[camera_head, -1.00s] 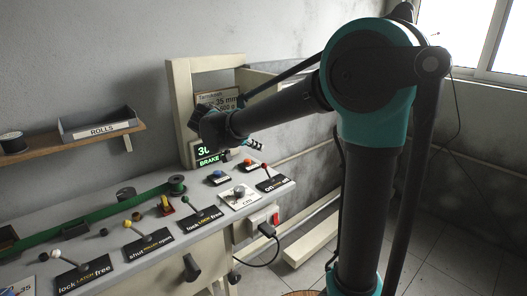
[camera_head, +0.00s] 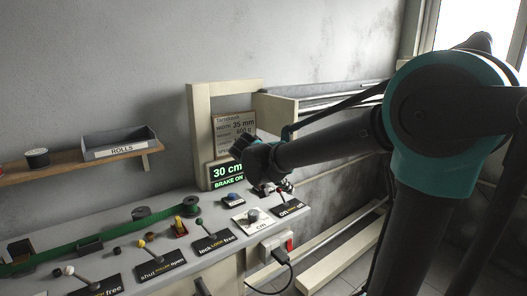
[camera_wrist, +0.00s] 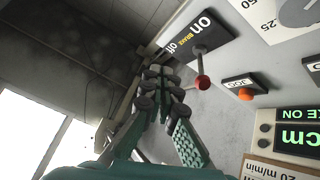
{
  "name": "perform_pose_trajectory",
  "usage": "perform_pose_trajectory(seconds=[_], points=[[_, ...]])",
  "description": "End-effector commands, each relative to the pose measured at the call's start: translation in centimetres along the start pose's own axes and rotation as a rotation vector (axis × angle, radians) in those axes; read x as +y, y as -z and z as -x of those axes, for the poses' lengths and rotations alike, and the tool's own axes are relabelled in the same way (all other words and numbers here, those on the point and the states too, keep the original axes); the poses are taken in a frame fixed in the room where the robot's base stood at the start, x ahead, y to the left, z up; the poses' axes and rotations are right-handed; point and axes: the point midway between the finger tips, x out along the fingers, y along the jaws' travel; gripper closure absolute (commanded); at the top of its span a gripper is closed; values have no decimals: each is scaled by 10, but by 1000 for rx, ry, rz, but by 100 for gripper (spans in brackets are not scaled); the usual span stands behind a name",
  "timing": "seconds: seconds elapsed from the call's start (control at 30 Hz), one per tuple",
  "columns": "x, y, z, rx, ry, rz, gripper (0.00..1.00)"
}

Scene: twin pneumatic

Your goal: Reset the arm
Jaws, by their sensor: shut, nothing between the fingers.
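My arm crosses the right side of the head view, with its wrist in front of the back of the control bench (camera_head: 150,240). My gripper (camera_head: 283,187) is small and partly hidden there, above the brake plate (camera_head: 291,208). In the wrist view my gripper (camera_wrist: 165,82) has its teal fingers with dark pads drawn together, with nothing between them. The red-knobbed brake lever (camera_wrist: 202,82) stands just right of the fingertips, on the black on/off plate (camera_wrist: 195,38). I cannot tell whether they touch.
A display (camera_head: 228,175) reads 30 cm and BRAKE ON. Several levers stand along the bench, with a green belt (camera_head: 100,236) behind them. A shelf (camera_head: 80,165) holds a ROLLS tray (camera_head: 120,145). An orange JOG button (camera_wrist: 246,93) is right of the brake lever. Pale beams lie low at right.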

Motion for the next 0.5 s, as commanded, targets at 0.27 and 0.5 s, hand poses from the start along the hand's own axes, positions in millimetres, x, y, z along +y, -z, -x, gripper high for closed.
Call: perform_pose_trajectory(seconds=[0.27, 0.5], points=[[99, -99, -83, -245, 195, 244, 100], [141, -179, -107, -278, 418, 370, 100]])
